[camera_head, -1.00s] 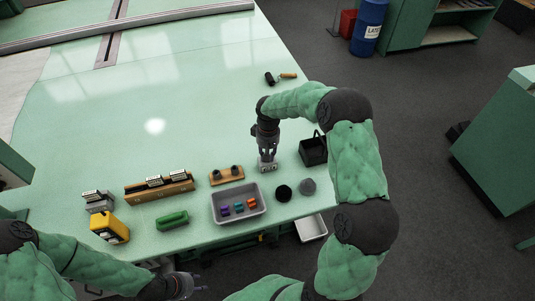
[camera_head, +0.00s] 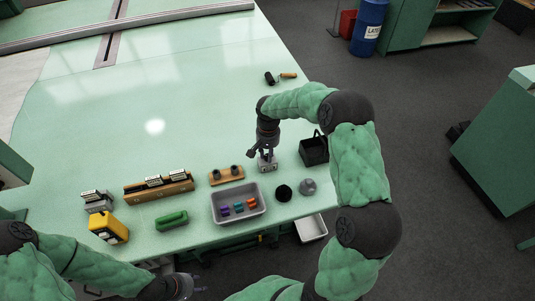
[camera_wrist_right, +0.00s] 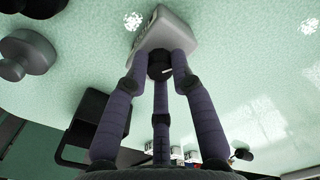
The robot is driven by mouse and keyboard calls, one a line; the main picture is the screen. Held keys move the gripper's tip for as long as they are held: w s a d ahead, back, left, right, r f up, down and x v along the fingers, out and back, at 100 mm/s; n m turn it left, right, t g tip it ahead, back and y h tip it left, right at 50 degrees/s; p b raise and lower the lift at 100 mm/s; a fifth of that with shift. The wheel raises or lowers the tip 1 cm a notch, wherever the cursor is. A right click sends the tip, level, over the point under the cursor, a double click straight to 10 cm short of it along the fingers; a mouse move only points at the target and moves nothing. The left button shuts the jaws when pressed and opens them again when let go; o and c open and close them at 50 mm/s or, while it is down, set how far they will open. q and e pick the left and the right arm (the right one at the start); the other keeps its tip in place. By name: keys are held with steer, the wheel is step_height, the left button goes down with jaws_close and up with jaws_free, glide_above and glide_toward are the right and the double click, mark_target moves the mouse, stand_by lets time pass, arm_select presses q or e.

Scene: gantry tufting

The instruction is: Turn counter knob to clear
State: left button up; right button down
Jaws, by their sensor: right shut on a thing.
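The counter (camera_head: 268,167) is a small light grey box with a digit strip on one face, standing on the green table right of the grey tray. It also shows in the right wrist view (camera_wrist_right: 166,26). Its black knob (camera_wrist_right: 160,66) carries a pale mark and sits between my fingertips. My right gripper (camera_head: 264,156) is at the counter, its three fingers closed around the knob in the right wrist view (camera_wrist_right: 160,62). The digits are too small to read. My left gripper (camera_head: 190,287) is low in the head view, off the table's front edge; its fingers are unclear.
A grey tray (camera_head: 218,219) with coloured pieces lies left of the counter. A black disc (camera_head: 284,192) and a grey round piece (camera_head: 308,187) stand in front, a black bin (camera_head: 314,150) to the right. A wooden block with pegs (camera_head: 227,175) is to the left.

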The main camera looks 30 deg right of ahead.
stand_by(0.4)
steer(key=c, duration=1.1)
jaws_free()
steer(key=shift+o, duration=0.2)
step_height(320, 180, up, 12)
steer(key=shift+d, duration=0.1)
